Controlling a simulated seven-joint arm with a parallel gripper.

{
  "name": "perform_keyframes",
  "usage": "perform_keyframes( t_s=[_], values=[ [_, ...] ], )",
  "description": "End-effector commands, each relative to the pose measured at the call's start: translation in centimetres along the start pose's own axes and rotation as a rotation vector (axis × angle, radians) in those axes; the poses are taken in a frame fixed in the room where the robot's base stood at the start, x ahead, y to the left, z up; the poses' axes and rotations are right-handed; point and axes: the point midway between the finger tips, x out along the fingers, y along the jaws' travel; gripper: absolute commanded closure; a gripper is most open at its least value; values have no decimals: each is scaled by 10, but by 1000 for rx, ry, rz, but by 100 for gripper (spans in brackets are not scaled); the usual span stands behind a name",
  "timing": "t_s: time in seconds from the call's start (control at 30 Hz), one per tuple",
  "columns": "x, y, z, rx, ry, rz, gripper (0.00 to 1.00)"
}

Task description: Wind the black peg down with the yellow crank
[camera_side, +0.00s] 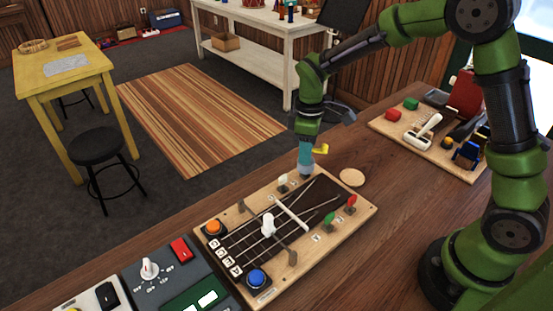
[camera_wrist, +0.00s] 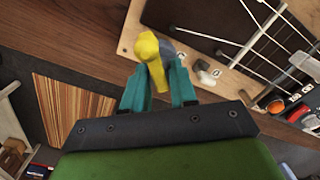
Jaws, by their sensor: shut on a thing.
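The yellow crank (camera_side: 321,149) is between the teal fingers of my gripper (camera_side: 305,168), just above the far edge of the wooden fretboard panel (camera_side: 362,222). In the wrist view the yellow crank (camera_wrist: 149,60) sits between the fingertips (camera_wrist: 158,88), and my gripper is shut on it. A dark grey-blue piece shows behind the crank there; I cannot tell if it is the black peg. In the side view the black peg is not clearly seen, and my gripper covers that part of the panel. Whether the crank touches a peg cannot be told.
A white peg (camera_side: 283,182), a red peg (camera_side: 351,202) and a green peg (camera_side: 329,220) stand on the panel. It also bears an orange button (camera_side: 213,227), a blue button (camera_side: 256,279) and a white lever (camera_side: 268,225).

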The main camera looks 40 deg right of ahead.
Motion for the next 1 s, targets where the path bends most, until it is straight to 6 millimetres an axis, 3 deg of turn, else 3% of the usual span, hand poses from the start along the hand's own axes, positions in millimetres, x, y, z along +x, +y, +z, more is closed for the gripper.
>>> perform_keyframes(
  t_s=[0.13,0.5,0.77,1.0],
  values=[
    [0,-1,0,79,0,-2,100],
    [0,-1,0,86,0,-2,100],
    [0,0,0,318,0,-2,100],
    [0,0,0,339,0,-2,100]
  ],
)
